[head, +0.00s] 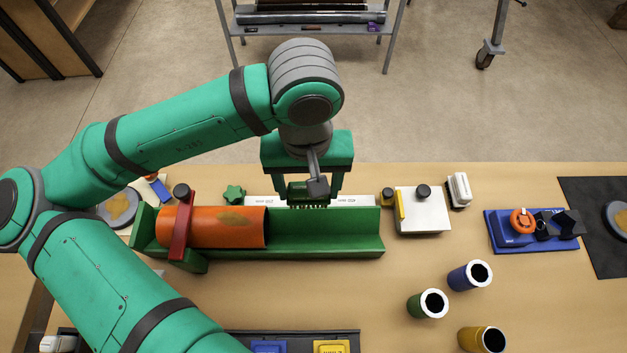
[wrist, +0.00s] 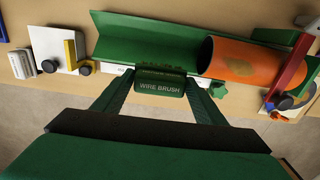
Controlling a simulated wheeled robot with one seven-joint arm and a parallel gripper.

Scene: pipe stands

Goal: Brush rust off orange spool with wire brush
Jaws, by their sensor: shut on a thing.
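The orange spool (head: 225,226) lies on its side in the left part of a green trough-shaped stand (head: 330,247), with a red clamp bar (head: 182,226) across it. A brownish rust patch shows on its upper side; the patch (wrist: 240,67) also shows in the wrist view. My gripper (head: 309,196) is shut on the green wire brush (wrist: 160,86), labelled "WIRE BRUSH". The brush is held bristles down at the far side of the trough, to the right of the spool's open end and apart from it. The bristle tips are partly hidden in the wrist view.
A green knob (head: 235,194) stands behind the spool. A white block with a yellow square (head: 422,212) is right of the trough. Green (head: 428,304), blue (head: 470,276) and yellow (head: 482,340) cylinders stand at front right.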

